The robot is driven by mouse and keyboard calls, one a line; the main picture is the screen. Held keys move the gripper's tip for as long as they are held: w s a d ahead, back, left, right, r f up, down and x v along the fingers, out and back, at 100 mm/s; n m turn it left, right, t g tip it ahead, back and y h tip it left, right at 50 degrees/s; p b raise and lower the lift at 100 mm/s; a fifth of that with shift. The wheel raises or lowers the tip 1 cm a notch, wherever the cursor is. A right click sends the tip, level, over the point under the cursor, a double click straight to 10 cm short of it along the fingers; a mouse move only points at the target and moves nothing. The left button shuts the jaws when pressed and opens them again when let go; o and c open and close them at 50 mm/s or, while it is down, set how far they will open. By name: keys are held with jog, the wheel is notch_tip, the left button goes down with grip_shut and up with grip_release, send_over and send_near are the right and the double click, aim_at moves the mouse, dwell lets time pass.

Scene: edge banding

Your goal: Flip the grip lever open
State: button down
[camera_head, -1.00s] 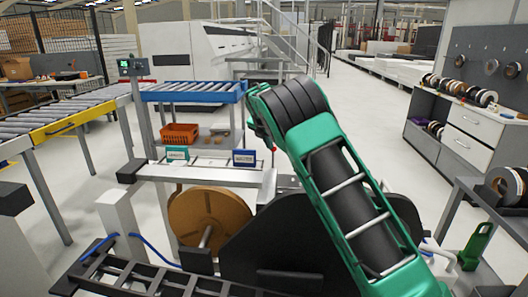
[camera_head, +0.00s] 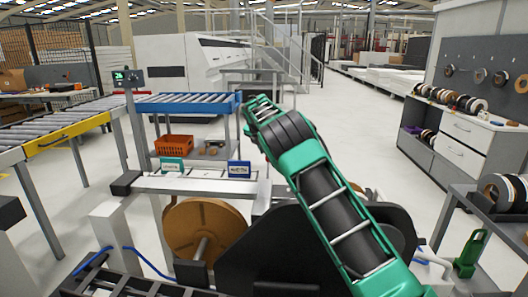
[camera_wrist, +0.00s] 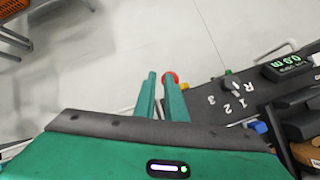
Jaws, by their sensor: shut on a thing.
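In the wrist view my gripper (camera_wrist: 161,82) has its two green fingers close together, pointing away from the camera. A red ball knob (camera_wrist: 171,77) shows at the tip of the right finger. It appears to be the end of the grip lever, whose shaft is mostly hidden by the fingers. The gripper is shut on it. In the head view my green and black arm reaches forward over the machine, and the fingers and lever cannot be made out.
In the head view a brown coil (camera_head: 192,232) sits left of my arm. An orange crate (camera_head: 174,144) stands on a shelf behind.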

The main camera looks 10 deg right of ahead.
jog(key=shift+w+d+r, duration=0.1)
jog(key=shift+w+d, duration=0.05)
jog(key=shift+d, duration=0.35)
jog(key=shift+a+r, duration=0.1)
jog(key=shift+r, duration=0.1)
jog(key=v, duration=1)
jog(key=shift+s+a, duration=0.25)
jog(key=shift+a, duration=0.2)
